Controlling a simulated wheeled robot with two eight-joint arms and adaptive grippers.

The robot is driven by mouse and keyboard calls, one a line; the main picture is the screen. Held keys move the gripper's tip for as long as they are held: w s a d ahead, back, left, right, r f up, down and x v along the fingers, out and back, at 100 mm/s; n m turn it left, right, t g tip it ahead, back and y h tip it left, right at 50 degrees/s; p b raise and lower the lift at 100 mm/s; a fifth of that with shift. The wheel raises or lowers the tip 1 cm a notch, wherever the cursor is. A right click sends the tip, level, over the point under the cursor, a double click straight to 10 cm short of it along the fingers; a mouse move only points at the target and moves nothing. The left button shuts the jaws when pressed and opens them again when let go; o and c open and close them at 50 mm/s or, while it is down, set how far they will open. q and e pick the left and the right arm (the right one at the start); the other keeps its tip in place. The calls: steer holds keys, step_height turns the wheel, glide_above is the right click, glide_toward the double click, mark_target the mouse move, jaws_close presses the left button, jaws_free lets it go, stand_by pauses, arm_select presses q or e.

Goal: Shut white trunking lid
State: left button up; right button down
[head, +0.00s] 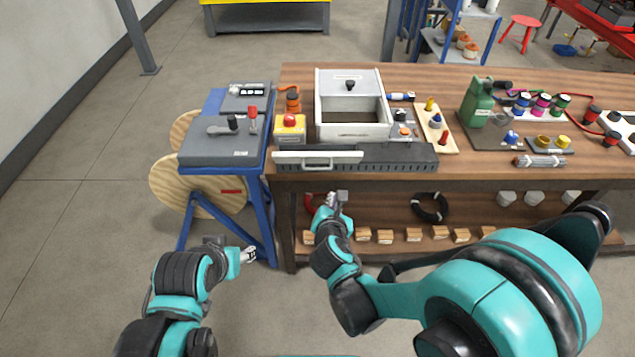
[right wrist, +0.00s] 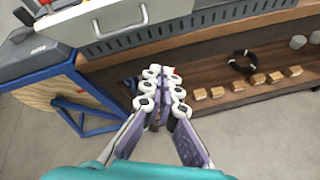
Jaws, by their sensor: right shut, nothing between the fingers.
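The trunking's right part is uncovered. In the right wrist view the lid (right wrist: 97,20) and its handle show at the top left, above the trunking's slotted side (right wrist: 190,22). My right gripper (head: 337,200) is shut and empty, below and in front of the bench edge, apart from the lid. Its fingers meet in the wrist view (right wrist: 160,88). My left gripper (head: 250,255) is low, beside the blue stand; its fingers are too small to judge.
A white open box (head: 352,132) stands behind the trunking, with a yellow button box (head: 290,128) at its left. A blue stand (head: 266,205) with a grey panel adjoins the bench on the left. A lower shelf (head: 450,215) holds wooden blocks and a black coil.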

steer(key=a+f+n+t, duration=0.1)
steer(key=a+n, duration=0.3)
steer(key=n, duration=0.2)
steer(key=a+f+x, duration=0.1)
steer(key=x, duration=0.8)
arm_select(q)
steer(key=shift+s+f+b, duration=0.3)
steer(key=shift+s+b, duration=0.05)
steer(key=shift+s, duration=0.1)
arm_select(e)
steer(key=shift+y, duration=0.4)
steer(key=shift+w+d+r, duration=0.1)
steer(key=shift+r, duration=1)
steer(key=shift+w+r, duration=0.15)
steer(key=shift+r, duration=1)
